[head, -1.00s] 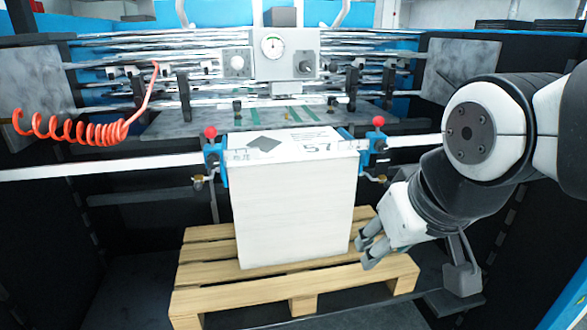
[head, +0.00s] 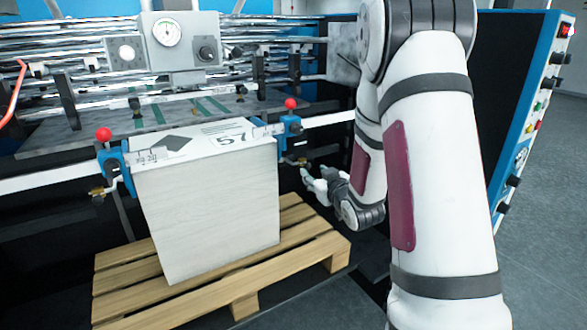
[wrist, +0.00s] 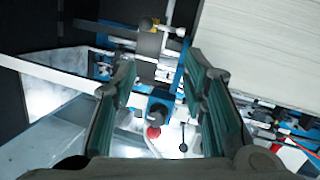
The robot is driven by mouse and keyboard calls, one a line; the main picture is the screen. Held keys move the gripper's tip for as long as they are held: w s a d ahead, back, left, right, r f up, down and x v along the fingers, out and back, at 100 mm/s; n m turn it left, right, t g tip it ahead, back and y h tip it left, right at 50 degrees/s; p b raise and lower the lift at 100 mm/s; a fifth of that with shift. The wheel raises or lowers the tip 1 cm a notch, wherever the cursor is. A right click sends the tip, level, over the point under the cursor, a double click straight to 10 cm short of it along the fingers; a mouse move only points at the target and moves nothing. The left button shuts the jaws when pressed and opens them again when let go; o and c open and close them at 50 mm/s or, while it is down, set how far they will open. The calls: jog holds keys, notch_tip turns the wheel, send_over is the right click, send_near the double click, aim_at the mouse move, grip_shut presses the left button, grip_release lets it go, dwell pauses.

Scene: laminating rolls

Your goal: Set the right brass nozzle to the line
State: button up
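The right brass nozzle (head: 301,162) is small and sits under the right blue clamp (head: 289,130) with the red ball, beside the stack. My gripper (head: 310,178) is just below and to the right of it in the head view. The brass-coloured fitting (wrist: 148,23) shows beyond the fingertips, near the top, and does not appear to be touched. I cannot make out the line or the nozzle's exact angle.
A tall white stack (head: 208,220) stands on a wooden pallet (head: 318,249) left of my gripper. The left blue clamp (head: 116,170) carries another brass nozzle (head: 97,193). A white rail (head: 330,119) runs behind. A control panel (head: 533,130) stands at the right.

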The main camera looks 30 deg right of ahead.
jog(key=t, duration=0.2)
send_near(310, 168)
jog(key=w, duration=0.3)
jog(key=w+d, duration=0.1)
jog(key=w, duration=0.7)
jog(key=shift+d+b, duration=0.3)
jog(key=c, duration=0.9)
jog(key=shift+d, duration=0.1)
grip_shut()
